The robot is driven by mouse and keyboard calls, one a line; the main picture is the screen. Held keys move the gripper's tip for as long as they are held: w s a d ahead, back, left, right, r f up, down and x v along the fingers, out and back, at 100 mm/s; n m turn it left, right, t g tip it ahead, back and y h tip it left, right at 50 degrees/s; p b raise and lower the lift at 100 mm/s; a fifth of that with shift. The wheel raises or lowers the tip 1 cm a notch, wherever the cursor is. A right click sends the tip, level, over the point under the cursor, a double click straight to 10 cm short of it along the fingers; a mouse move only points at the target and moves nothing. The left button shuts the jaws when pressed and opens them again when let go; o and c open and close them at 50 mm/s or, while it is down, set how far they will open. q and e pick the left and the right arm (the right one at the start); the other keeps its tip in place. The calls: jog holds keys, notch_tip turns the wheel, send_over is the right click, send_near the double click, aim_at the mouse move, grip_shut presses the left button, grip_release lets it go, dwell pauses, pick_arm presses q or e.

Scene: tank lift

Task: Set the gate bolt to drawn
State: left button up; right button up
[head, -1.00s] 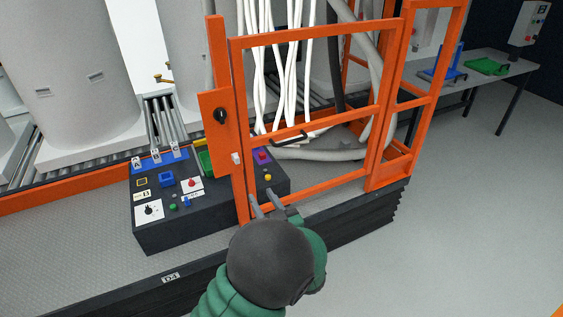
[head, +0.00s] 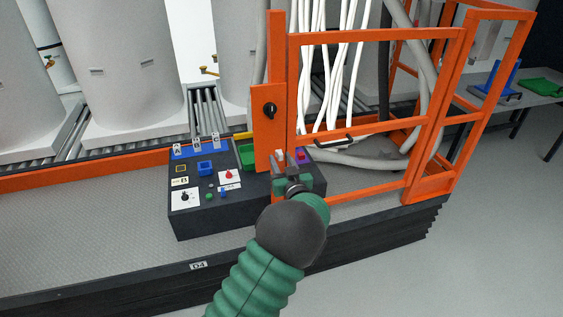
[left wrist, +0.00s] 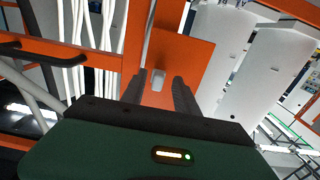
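The orange gate (head: 375,37) stands upright beside an orange post plate (head: 262,130) with a round black knob (head: 269,110). A small pale block, apparently the gate bolt's knob (head: 280,154), sits low by the plate. It also shows as a grey block in the left wrist view (left wrist: 157,79), in front of the orange plate. My left gripper (head: 290,158) is at this knob. In the left wrist view its dark fingers (left wrist: 160,88) are spread either side of the block, with gaps visible. Whether they touch it lower down is hidden. My right gripper is out of view.
A dark control box (head: 205,222) with buttons and switches stands left of the gate post. A black handle (head: 335,142) is on the gate. White hoses hang behind the gate. Grey floor (head: 480,240) is free at the right.

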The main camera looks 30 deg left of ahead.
pick_arm(q)
jog(key=shift+d+r, duration=0.15)
jog(key=shift+d, duration=0.15)
jog(key=shift+c, duration=0.7)
jog(key=shift+d, duration=0.2)
jog(key=c, duration=0.5)
jog(key=shift+s+a+r, duration=0.1)
jog(key=shift+s, duration=0.05)
grip_shut()
